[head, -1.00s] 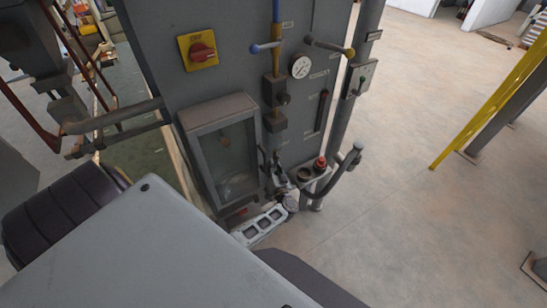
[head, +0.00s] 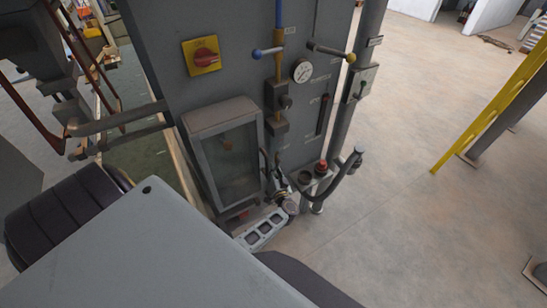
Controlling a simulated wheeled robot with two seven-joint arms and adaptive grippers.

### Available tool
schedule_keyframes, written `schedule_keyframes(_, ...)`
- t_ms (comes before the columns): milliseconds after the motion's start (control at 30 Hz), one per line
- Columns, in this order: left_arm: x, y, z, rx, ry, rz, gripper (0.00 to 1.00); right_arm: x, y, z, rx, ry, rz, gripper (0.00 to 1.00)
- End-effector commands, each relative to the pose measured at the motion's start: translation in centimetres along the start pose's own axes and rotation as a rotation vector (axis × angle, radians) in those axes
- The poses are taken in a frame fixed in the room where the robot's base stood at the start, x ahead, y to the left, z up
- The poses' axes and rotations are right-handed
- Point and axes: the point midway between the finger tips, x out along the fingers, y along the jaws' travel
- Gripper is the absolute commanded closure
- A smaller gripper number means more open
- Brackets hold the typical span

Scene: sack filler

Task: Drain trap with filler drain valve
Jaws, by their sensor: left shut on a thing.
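The filler's grey cabinet (head: 230,75) stands in the middle of the head view. A vertical air line (head: 279,20) runs down its front, blue above and brass below, to dark trap bodies (head: 279,124). My left gripper (head: 277,180) is low at the cabinet front, below the trap bodies and right of the glazed box. It is shut on a small part there, which its fingers mostly hide. I cannot tell clearly whether that part is the drain valve. My right gripper is not in view.
A glazed box (head: 231,165) juts out left of my gripper. Two ball-ended levers, a gauge (head: 302,71) and a red-yellow switch (head: 206,58) are above.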

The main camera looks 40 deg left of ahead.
Motion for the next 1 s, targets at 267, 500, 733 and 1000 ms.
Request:
schedule_keyframes(267, -0.8, 0.3, 0.7, 0.053, -0.027, 0.02, 1.0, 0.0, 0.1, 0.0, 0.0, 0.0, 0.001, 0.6)
schedule_keyframes(500, -0.9, -0.1, 0.6, 0.124, -0.051, 0.027, 1.0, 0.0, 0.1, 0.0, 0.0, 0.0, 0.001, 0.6)
schedule_keyframes(733, -1.1, -0.5, 0.5, 0.2, -0.074, 0.034, 1.0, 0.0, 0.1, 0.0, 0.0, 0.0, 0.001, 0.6)
schedule_keyframes(1000, -1.1, -0.8, 0.5, 0.251, -0.089, 0.038, 1.0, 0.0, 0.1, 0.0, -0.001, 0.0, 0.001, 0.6)
